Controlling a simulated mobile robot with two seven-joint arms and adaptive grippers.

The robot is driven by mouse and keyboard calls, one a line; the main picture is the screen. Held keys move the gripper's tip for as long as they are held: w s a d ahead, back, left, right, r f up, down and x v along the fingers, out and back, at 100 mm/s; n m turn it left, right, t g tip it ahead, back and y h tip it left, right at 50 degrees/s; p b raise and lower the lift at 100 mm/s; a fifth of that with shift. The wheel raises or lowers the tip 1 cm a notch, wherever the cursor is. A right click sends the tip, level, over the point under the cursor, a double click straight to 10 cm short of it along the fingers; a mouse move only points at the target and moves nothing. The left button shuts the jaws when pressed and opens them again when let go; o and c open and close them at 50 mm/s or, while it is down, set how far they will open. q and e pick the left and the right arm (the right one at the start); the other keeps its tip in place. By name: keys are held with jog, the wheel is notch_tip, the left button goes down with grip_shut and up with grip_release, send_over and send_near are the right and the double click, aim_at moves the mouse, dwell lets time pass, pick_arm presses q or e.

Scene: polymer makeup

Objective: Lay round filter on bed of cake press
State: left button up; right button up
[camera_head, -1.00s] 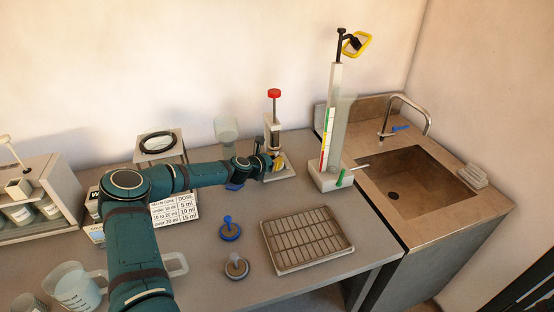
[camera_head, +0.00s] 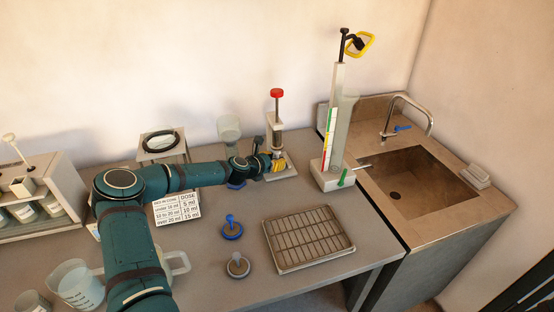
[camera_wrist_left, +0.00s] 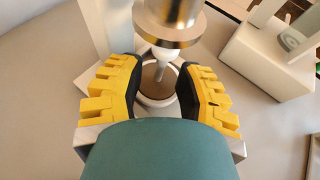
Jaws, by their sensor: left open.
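A small press with a red knob (camera_head: 277,93), which I take for the cake press, stands on a pale base plate (camera_head: 289,172) at the back of the counter. My left gripper (camera_head: 274,160) is at its lower part. In the left wrist view its yellow fingers (camera_wrist_left: 157,88) are open, one on each side of a pale ring. I cannot tell whether the brown face is the filter or the bed.
A blue-knobbed disc (camera_head: 231,229), a grey-knobbed disc (camera_head: 238,266) and a wire rack (camera_head: 307,238) lie in front. A tall column with a colour scale (camera_head: 334,135) stands right of the press, before the sink (camera_head: 425,185). A dose sign (camera_head: 176,208) stands under my arm.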

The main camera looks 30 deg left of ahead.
pick_arm(q)
jog(key=v, duration=0.6)
jog(key=shift+p, duration=0.4)
jog(key=shift+d, duration=0.1)
